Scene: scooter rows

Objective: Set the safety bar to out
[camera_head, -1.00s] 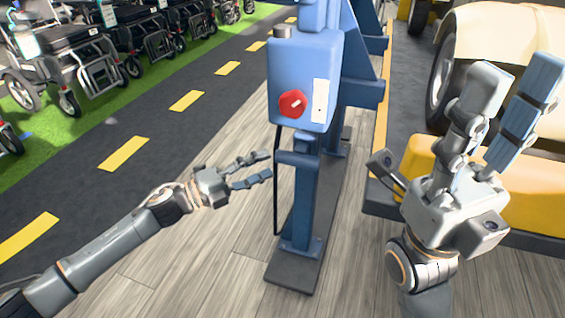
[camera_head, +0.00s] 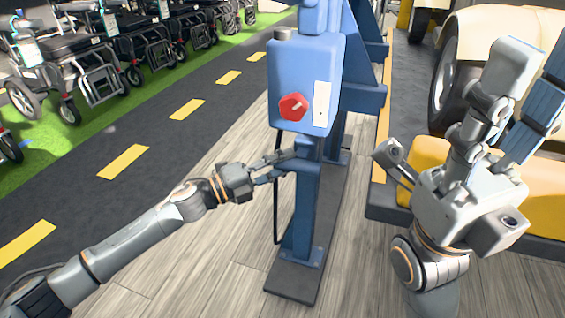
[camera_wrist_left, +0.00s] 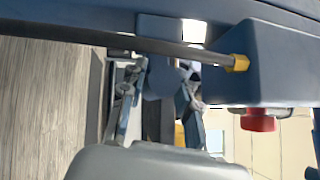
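A blue post (camera_head: 302,215) carries a blue box (camera_head: 293,70) with a red knob (camera_head: 293,107) and a white label plate. I cannot tell for sure which part is the safety bar. My left gripper (camera_head: 286,164) is at the post's left side below the box, its fingers slightly apart and overlapping the post in the picture. I cannot tell whether they touch it. In the left wrist view the two fingers (camera_wrist_left: 158,105) stand apart with nothing clearly held; the red knob also shows there (camera_wrist_left: 258,122). My right gripper (camera_head: 465,165) is spread open and empty, right of the post.
A thin black cable (camera_head: 276,200) hangs beside the post. A dark base plate (camera_head: 292,283) lies under it. A yellow and cream vehicle (camera_head: 520,70) stands at right. Wheelchair-like scooters (camera_head: 85,60) stand in rows at upper left. The wooden floor (camera_head: 205,265) left of the post is clear.

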